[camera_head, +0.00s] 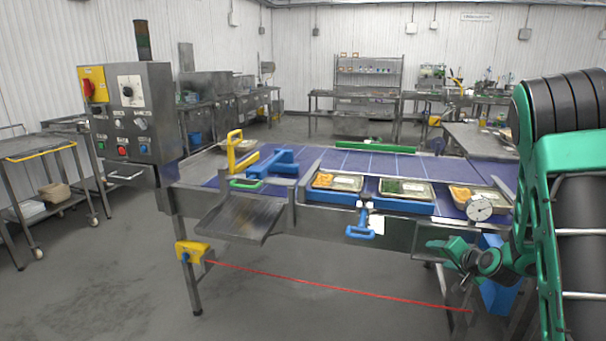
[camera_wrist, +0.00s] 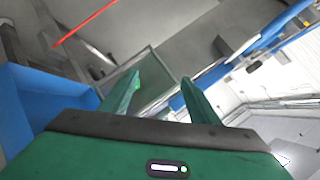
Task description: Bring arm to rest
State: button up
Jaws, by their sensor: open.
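My gripper (camera_wrist: 160,90) shows in the wrist view with two green fingers spread apart and nothing between them. In the head view my green arm fills the right edge. The green wrist parts there hang low at the right, beside the front of the conveyor table (camera_head: 395,236).
Several food trays (camera_head: 405,188) stand on the blue belt (camera_head: 375,163), near a round dial (camera_head: 479,208). A blue bin (camera_head: 498,296) is under the table by my arm; it also shows in the wrist view (camera_wrist: 40,95). A red line (camera_head: 330,285) crosses below the table. The front floor is clear.

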jog(key=s+r+n+g, duration=0.1)
jog(key=s+r+g, duration=0.2)
jog(key=s, duration=1.2)
jog(key=s+a+r+n+g, duration=0.1)
jog(key=s+r+g, duration=0.3)
jog(key=s, duration=1.1)
jog(key=s+r+n+g, duration=0.1)
jog(key=s+r+g, duration=0.3)
jog(key=s, duration=1.1)
jog(key=shift+s+a+r+g, duration=0.2)
jog(key=shift+a+r+g, duration=0.05)
jog(key=shift+g, duration=0.05)
